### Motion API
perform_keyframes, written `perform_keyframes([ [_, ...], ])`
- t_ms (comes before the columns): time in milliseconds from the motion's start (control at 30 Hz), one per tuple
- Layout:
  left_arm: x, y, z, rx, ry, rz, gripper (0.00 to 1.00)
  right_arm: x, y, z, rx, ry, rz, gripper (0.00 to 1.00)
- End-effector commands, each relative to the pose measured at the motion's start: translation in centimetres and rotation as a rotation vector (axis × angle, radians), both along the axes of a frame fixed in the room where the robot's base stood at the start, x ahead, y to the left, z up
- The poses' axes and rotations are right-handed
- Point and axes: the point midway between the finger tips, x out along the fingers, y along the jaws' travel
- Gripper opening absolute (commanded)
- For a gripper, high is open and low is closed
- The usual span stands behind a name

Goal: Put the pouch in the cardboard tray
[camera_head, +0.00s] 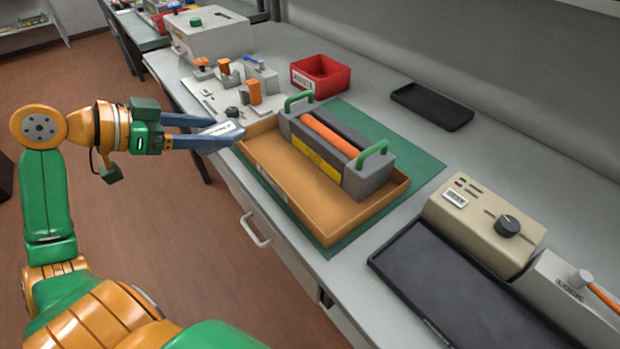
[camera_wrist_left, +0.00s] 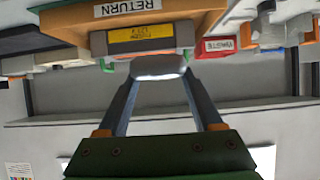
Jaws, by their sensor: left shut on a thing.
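My left gripper (camera_head: 212,132) is shut on a small silver-grey pouch (camera_head: 224,131) with a printed label. The pouch is at the fingertips, just outside the near left corner of the cardboard tray (camera_head: 365,213), by the bench's front edge. In the left wrist view the pouch (camera_wrist_left: 158,66) sits between the two fingertips (camera_wrist_left: 157,76), with the tray's RETURN-labelled wall (camera_wrist_left: 75,22) behind it. The tray holds a grey toner cartridge (camera_head: 362,181) with green handles and an orange roller. The tray floor in front of the cartridge is bare. My right gripper is not in view.
The tray stands on a green mat (camera_head: 415,160). A red bin (camera_head: 320,76) and a fixture with orange parts (camera_head: 254,91) are behind it. A black tray (camera_head: 432,106), a beige device (camera_head: 483,222) and a dark flat panel (camera_head: 455,285) are to the right.

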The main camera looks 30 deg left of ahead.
Motion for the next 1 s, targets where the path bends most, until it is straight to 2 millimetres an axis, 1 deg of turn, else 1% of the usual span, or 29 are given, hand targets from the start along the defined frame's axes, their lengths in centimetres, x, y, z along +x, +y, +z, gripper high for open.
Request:
perform_keyframes([
  [33,0.8,-1.2,-0.7,0.001,0.003,-0.006,0.14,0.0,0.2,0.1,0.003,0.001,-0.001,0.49],
  [200,4.6,-5.6,-3.1,0.003,0.001,-0.009,0.14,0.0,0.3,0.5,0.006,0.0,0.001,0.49],
  [300,6.1,-7.3,-5.9,-0.003,0.0,-0.007,0.14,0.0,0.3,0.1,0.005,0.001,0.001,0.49],
  [400,7.2,-8.4,-7.7,-0.003,-0.003,-0.004,0.14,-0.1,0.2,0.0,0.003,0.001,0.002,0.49],
  [567,8.0,-9.3,-9.2,-0.002,-0.001,-0.004,0.14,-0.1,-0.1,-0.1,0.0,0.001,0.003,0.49],
  [700,8.0,-9.4,-11.8,-0.004,0.003,-0.001,0.14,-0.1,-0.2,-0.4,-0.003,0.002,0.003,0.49],
  [733,8.0,-9.4,-12.2,-0.004,0.002,0.0,0.14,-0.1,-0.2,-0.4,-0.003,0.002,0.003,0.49],
  [900,8.1,-9.3,-12.3,0.001,-0.001,-0.002,0.14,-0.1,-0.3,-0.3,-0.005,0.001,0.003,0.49],
  [933,8.0,-9.3,-12.3,0.001,0.0,-0.002,0.73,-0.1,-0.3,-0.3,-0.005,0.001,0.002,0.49],
  [967,8.0,-9.3,-12.3,0.001,0.0,-0.002,0.81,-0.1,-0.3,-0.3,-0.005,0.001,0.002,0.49],
  [1000,8.0,-9.3,-12.3,0.001,0.0,-0.002,0.92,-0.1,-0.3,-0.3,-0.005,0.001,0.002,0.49],
])
